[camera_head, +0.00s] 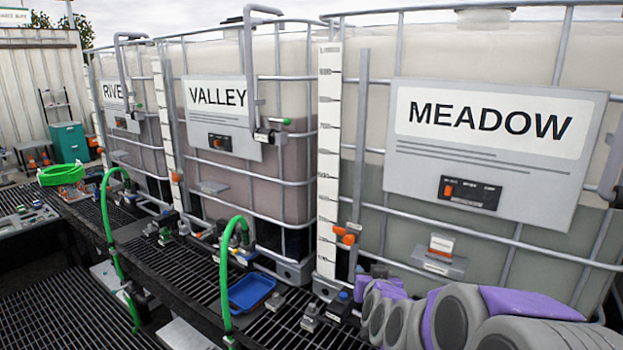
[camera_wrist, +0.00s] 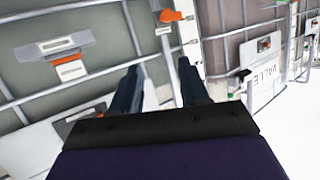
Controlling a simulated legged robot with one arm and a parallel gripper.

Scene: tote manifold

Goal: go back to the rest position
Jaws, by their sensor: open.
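My arm (camera_head: 470,318), grey with purple sections, lies across the bottom right of the head view, in front of the MEADOW tote (camera_head: 400,222). My gripper (camera_wrist: 160,82) shows in the wrist view with its two dark fingers apart and nothing between them. The wrist view is turned over, with the VALLEY sign (camera_wrist: 262,98) upside down at the right. Behind the fingers are a tote's cage bars and a white scale strip (camera_wrist: 190,40). The fingertips are not clear in the head view.
The VALLEY tote (camera_head: 285,180) and RIVER tote (camera_head: 140,150) stand in a row to the left. Green hoses (camera_head: 228,270) rise from the dark grating ledge. A blue tray (camera_head: 250,291) sits on the ledge. Dark grated floor (camera_head: 70,315) lies open at the lower left.

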